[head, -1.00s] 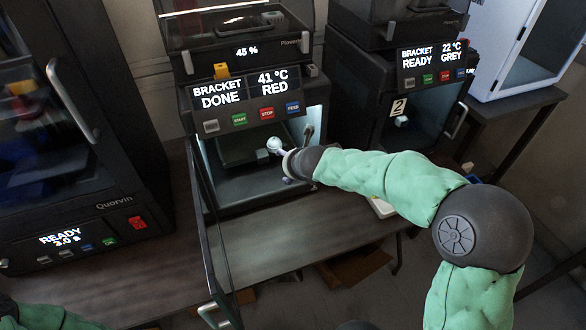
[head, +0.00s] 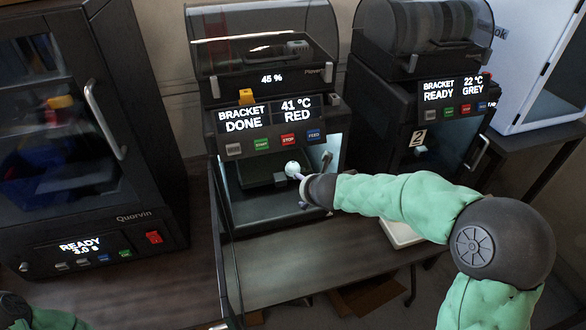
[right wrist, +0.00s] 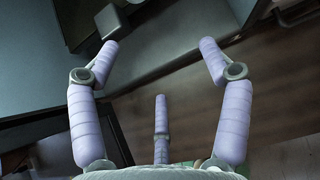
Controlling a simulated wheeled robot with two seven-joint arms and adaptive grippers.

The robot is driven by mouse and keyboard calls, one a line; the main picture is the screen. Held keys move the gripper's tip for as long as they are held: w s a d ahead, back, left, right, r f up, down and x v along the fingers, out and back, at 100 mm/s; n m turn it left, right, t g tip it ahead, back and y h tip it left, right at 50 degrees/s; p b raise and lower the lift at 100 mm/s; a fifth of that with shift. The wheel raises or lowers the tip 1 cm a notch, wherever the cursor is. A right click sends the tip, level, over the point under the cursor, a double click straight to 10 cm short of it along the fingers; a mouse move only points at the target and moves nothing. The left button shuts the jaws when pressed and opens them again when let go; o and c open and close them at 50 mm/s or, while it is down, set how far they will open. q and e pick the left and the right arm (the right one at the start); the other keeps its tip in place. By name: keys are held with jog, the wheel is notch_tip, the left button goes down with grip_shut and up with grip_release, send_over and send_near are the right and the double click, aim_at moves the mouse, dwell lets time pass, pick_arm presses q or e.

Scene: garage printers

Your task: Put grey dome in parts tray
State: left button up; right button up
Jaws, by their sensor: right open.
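A pale, round, dome-like thing (head: 292,168) shows inside the middle printer, right by my right gripper; I cannot tell for sure that it is the grey dome. A small grey block (head: 279,179) is just below and left of it; a grey block also shows in the right wrist view (right wrist: 110,20), near the left fingertip. My right gripper (head: 303,184) is at the printer's opening, mostly hidden by its own wrist. In the right wrist view its lavender fingers (right wrist: 160,62) are spread, with nothing between them. A whitish tray (head: 402,234), perhaps the parts tray, is partly hidden behind my right arm.
The middle printer (head: 225,180) reads DONE and RED; its open glass door (head: 226,245) stands out at the left of the opening. A second printer (head: 372,125) stands to the right, a large dark printer (head: 140,190) to the left. The bench front (head: 310,270) is clear.

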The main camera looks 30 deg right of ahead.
send_near(294, 169)
jog(key=x, duration=0.5)
jog(key=shift+w+d+p, duration=0.1)
jog(key=shift+p, duration=0.3)
jog(key=b+x, duration=0.1)
jog(key=x, duration=0.4)
jog(key=shift+f+b, duration=0.1)
jog(key=shift+b, duration=0.3)
jog(key=c, duration=0.9)
jog(key=shift+c, duration=0.2)
